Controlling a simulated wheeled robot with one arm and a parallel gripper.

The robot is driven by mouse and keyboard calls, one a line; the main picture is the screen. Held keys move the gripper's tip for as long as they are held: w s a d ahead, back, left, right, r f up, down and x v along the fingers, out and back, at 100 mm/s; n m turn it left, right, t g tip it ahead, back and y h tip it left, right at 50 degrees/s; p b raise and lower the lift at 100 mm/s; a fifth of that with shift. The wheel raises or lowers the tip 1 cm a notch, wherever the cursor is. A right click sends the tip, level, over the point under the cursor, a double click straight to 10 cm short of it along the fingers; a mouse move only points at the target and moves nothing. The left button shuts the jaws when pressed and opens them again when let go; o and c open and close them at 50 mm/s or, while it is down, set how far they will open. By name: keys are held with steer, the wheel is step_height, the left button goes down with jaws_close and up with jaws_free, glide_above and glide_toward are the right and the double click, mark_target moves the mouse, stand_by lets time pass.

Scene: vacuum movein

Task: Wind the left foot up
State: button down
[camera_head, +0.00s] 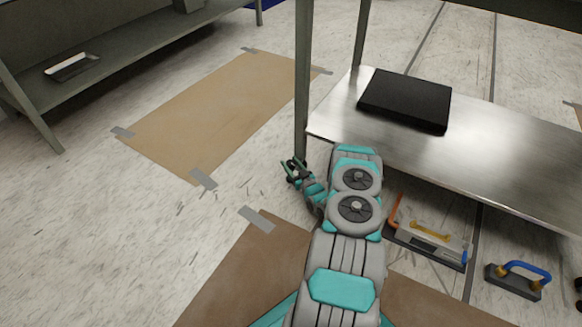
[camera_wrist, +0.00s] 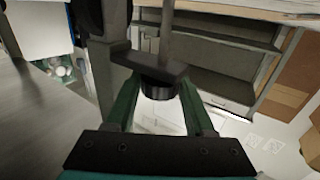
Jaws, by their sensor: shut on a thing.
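The left foot is at the bottom of the grey table leg (camera_head: 302,80). In the wrist view it shows as a dark round collar (camera_wrist: 160,90) below a grey rod and a dark flat plate. My gripper (camera_head: 293,170) is at the base of that leg, low near the floor. In the wrist view its green fingers (camera_wrist: 158,98) are on either side of the dark collar and shut on it. In the head view the foot is small and mostly hidden by my gripper.
The metal lower shelf (camera_head: 330,122) with a black slab (camera_head: 407,98) is right of the leg. A device with orange and yellow handles (camera_head: 430,240) and a blue-handled block (camera_head: 515,280) lie under it. Taped brown sheet (camera_head: 215,110) covers floor on the left.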

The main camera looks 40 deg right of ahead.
mark_target(291, 162)
steer(key=shift+d+n+y+b, duration=0.1)
steer(key=shift+n+y+b, duration=0.85)
steer(key=shift+y, duration=0.85)
steer(key=shift+n, duration=0.25)
steer(key=shift+c, duration=1.3)
jaws_free()
steer(key=shift+r, duration=0.55)
step_height(291, 162, up, 2)
steer(key=shift+r+p, duration=0.25)
steer(key=shift+p, duration=0.2)
steer(key=s+a, duration=0.4)
steer(key=s, duration=0.3)
steer(key=s+a+r+p, duration=0.1)
steer(key=s+a, duration=0.3)
steer(key=s, duration=0.2)
steer(key=shift+s+a+r, duration=0.2)
steer(key=shift+s+r, duration=0.05)
steer(key=shift+s, duration=0.1)
